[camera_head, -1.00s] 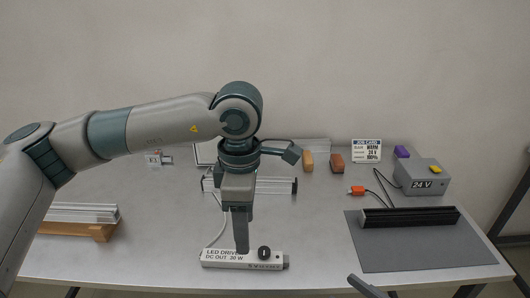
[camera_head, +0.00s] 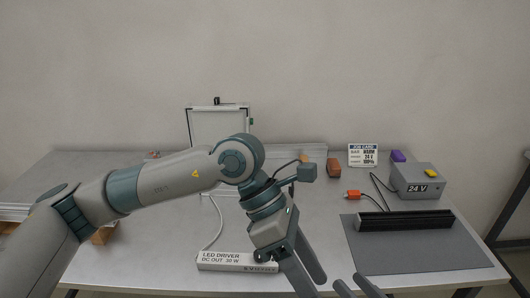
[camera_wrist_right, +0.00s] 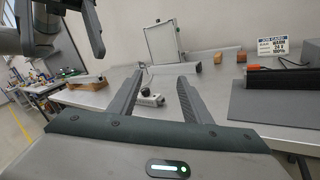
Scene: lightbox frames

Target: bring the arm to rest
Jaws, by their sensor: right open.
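My left arm (camera_head: 150,185) reaches in from the left over the bench in the head view. Its gripper (camera_head: 318,288) points down and right near the front edge, fingers apart with nothing seen between them. Part of it shows at the upper left of the right wrist view. My right gripper (camera_head: 357,287) shows only its fingertips at the bottom of the head view. In the right wrist view its fingers (camera_wrist_right: 158,85) are spread and empty. The white LED driver (camera_head: 225,259) lies on the bench, partly hidden behind the left gripper; it also shows in the wrist view (camera_wrist_right: 150,100).
A framed panel (camera_head: 215,125) stands at the back. A job card (camera_head: 362,155), grey 24 V box (camera_head: 415,178) and orange connector (camera_head: 352,195) are at the right. A black finned bar (camera_head: 405,219) lies on the grey mat (camera_head: 420,258). A brown block (camera_head: 334,168) is at the back.

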